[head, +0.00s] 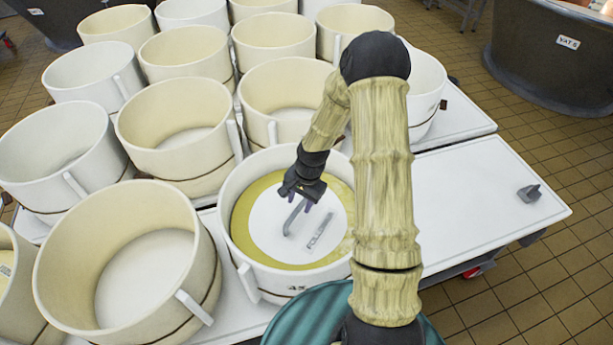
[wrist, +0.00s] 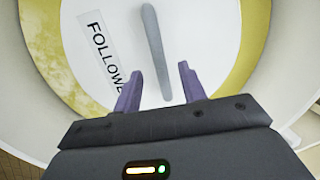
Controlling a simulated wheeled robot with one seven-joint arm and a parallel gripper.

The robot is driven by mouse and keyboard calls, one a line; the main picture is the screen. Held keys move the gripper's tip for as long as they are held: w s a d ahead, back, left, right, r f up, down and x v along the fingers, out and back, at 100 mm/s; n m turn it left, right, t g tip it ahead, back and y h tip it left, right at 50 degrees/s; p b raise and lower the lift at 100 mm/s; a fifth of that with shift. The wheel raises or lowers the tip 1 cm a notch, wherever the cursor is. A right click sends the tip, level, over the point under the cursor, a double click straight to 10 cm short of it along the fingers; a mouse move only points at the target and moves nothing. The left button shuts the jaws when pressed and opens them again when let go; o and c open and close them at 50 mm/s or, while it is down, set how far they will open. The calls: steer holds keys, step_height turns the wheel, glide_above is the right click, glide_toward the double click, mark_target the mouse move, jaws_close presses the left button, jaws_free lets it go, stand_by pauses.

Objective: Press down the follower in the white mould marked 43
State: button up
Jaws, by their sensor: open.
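The white mould marked 43 (head: 262,284) stands near the front of the white table, with its number on the front wall. Inside it lies the round white follower (head: 268,228), ringed by a yellow surface. The follower has a grey bar handle (head: 294,217) and a label strip; the label reads "FOLLOWE" in the wrist view, its end hidden. My gripper (wrist: 158,88) is open, its two purple fingers spread on either side of the handle's (wrist: 154,40) near end. In the head view my gripper (head: 302,200) is over the follower, inside the rim. Contact cannot be told.
Empty cream mould (head: 130,225) and white mould (head: 60,140) stand close on the left, with several more behind. The white table top (head: 475,205) is clear on the right, except for a small grey object (head: 529,193). A dark vat (head: 555,60) stands at the back right.

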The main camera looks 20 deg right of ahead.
step_height(320, 180, up, 12)
steer(key=d, duration=0.2)
steer(key=shift+s, duration=0.3)
steer(key=s+a+r+n+t+h+p, duration=0.2)
steer(key=s+r+n+p, duration=0.3)
steer(key=s+r+n, duration=0.4)
steer(key=s+a+r, duration=0.1)
steer(key=s+r, duration=0.2)
steer(key=s, duration=0.1)
steer(key=shift+s+r+n, duration=0.35)
steer(key=shift+n, duration=0.05)
steer(key=shift+c, duration=0.5)
steer(key=shift+w, duration=0.1)
